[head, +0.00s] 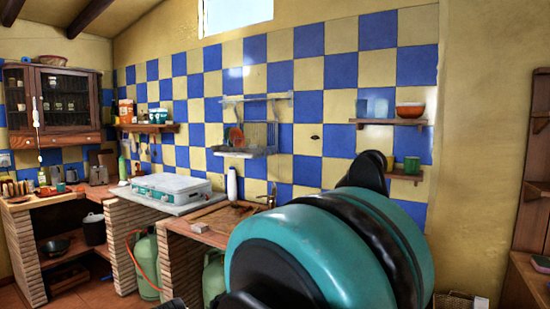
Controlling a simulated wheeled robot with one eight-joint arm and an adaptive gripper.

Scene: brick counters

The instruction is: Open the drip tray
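A metal dish rack (262,134) hangs on the blue and cream tiled wall, in the middle of the head view. A shallow pale tray (246,151) juts out at its bottom and looks like the drip tray. An orange-brown item stands in the rack just above the tray. From this distance I cannot tell how far the tray is pulled out. My teal and black arm fills the lower right of the view. My gripper is not visible, so its distance from the tray cannot be seen.
Below the rack is a brick counter with a wooden top (215,221), a white bottle (232,184) and a faucet (271,196). Wall shelves (389,122) with bowls and cups are right of the rack. Gas cylinders (147,266) stand below.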

